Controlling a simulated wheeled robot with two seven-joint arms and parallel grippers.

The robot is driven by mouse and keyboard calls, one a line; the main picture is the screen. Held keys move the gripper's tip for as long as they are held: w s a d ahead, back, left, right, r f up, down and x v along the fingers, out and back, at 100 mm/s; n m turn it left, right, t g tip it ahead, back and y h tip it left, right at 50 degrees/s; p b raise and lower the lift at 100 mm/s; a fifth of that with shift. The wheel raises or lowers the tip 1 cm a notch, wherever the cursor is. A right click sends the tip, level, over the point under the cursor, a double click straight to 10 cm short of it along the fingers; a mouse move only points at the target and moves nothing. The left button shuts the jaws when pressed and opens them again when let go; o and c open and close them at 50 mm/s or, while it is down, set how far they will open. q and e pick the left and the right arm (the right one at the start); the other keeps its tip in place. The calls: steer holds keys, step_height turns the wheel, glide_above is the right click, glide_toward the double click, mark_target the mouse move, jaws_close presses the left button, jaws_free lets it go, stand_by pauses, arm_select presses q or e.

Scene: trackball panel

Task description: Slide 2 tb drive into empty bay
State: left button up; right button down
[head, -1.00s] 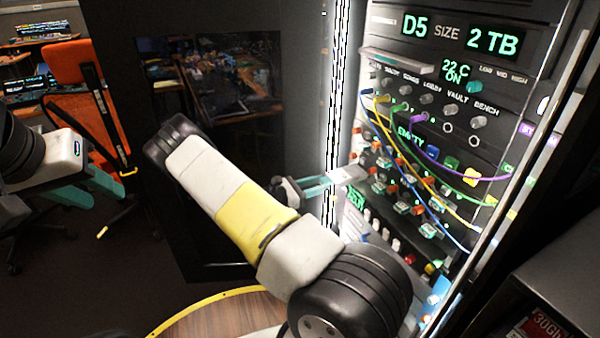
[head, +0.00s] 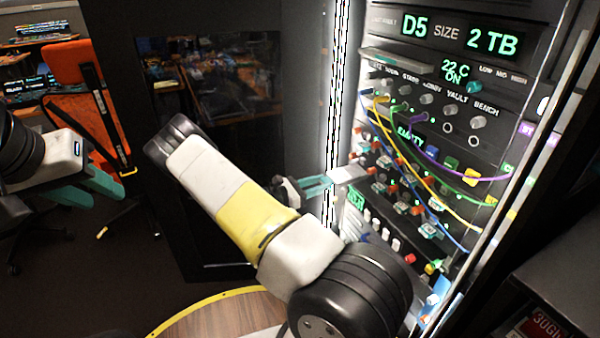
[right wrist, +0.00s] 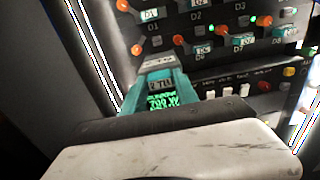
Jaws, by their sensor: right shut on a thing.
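My right gripper (head: 318,186) is shut on the 2 TB drive (head: 348,174), a small pale block, at the left side of the rack's drive rows. In the right wrist view the teal fingers (right wrist: 152,92) flank the drive (right wrist: 160,82), which shows a "2 T" label and green text. Its far end meets the rack face left of D6 (right wrist: 203,50) and below D1 (right wrist: 150,15). The bay opening behind it is hidden, and I cannot tell how deep the drive sits. My left gripper (head: 98,184) is open and empty, far from the rack.
The rack display (head: 460,38) reads D5, size 2 TB. A green "EMPTY" sign (head: 410,137) shows above the drives. Blue, yellow, green and purple cables (head: 480,177) hang across the rack front. An orange chair (head: 80,65) stands at left.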

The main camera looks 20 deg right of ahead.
mark_target(331, 180)
steer(key=shift+w+d, duration=0.2)
steer(key=shift+d, duration=2.1)
steer(key=shift+w+d, duration=0.15)
steer(key=shift+d, duration=2.15)
steer(key=shift+w+d, duration=0.2)
steer(key=shift+d, duration=2.1)
steer(key=c, duration=0.9)
jaws_free()
steer(key=shift+o, duration=0.2)
steer(key=shift+s+a, duration=0.2)
steer(key=shift+a, duration=1.75)
steer(key=shift+s+a, duration=0.15)
steer(key=shift+a, duration=1.8)
